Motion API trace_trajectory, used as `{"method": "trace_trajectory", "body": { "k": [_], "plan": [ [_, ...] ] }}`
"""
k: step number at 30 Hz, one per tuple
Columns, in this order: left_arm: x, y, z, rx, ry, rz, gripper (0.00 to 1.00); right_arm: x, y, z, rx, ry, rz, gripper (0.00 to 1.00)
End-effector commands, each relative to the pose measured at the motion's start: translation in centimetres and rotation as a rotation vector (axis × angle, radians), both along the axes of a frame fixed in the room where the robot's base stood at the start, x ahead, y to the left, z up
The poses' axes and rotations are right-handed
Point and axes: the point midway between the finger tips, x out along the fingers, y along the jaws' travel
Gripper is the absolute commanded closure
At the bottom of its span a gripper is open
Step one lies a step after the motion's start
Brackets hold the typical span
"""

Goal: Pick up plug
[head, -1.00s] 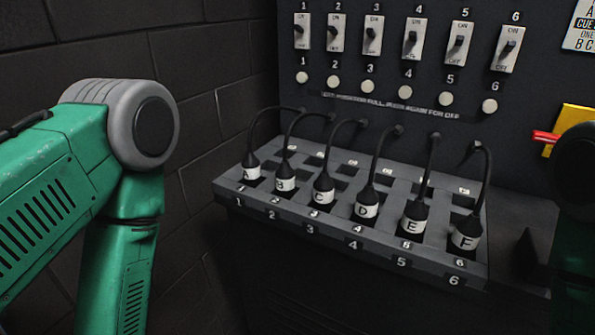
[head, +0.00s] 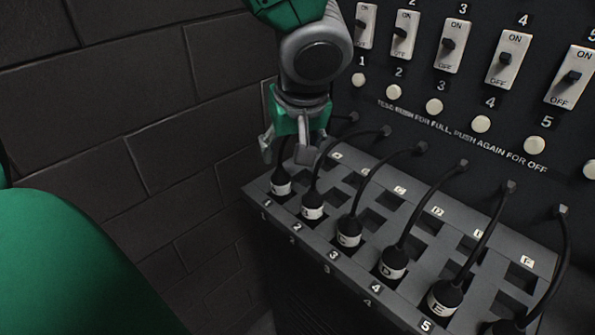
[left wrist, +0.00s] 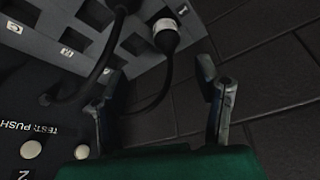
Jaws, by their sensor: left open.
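Several black plugs with white lettered bands stand in the front row of sockets on a grey panel (head: 262,187). The leftmost plug (head: 281,186) stands by number 1; its letter is hard to read here. My left gripper (head: 287,158) is open, fingers down, just above this plug and around its cable. In the left wrist view a banded plug (left wrist: 165,36) sits in its socket beyond the open, empty fingers (left wrist: 160,75), with its black cable curving between them. Other plugs, such as D (head: 393,262) and E (head: 444,298), are seated to the right. My right gripper is out of view.
A dark wall panel with numbered switches (head: 509,60) and round white buttons (head: 434,106) rises behind the sockets. Cables arch from it to each plug. A second row of square sockets (head: 427,226) looks empty. A brick wall (head: 150,130) stands close on the left.

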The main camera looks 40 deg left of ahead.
Motion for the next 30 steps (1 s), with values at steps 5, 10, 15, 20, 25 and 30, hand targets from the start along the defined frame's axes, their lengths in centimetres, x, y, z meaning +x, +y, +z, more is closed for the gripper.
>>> {"method": "trace_trajectory", "body": {
  "k": [5,10,15,20,25,30],
  "plan": [
    [0.2,1.2,-3.5,0.001,0.003,0.002,0.42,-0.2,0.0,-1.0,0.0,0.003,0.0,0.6],
    [1.1,2.1,-6.3,0.0,0.005,0.001,0.42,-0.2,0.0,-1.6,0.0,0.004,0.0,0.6],
    [1.4,2.5,-7.4,-0.001,0.003,0.0,0.42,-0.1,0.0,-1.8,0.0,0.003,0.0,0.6],
    [1.4,2.9,-9.1,-0.001,0.006,0.0,0.42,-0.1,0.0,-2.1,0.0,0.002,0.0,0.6],
    [2.1,3.6,-11.5,0.0,0.004,-0.001,0.42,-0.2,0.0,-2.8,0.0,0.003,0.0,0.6],
    [2.3,3.9,-12.3,-0.002,0.001,0.0,0.42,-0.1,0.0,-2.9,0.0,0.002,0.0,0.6]
  ]
}}
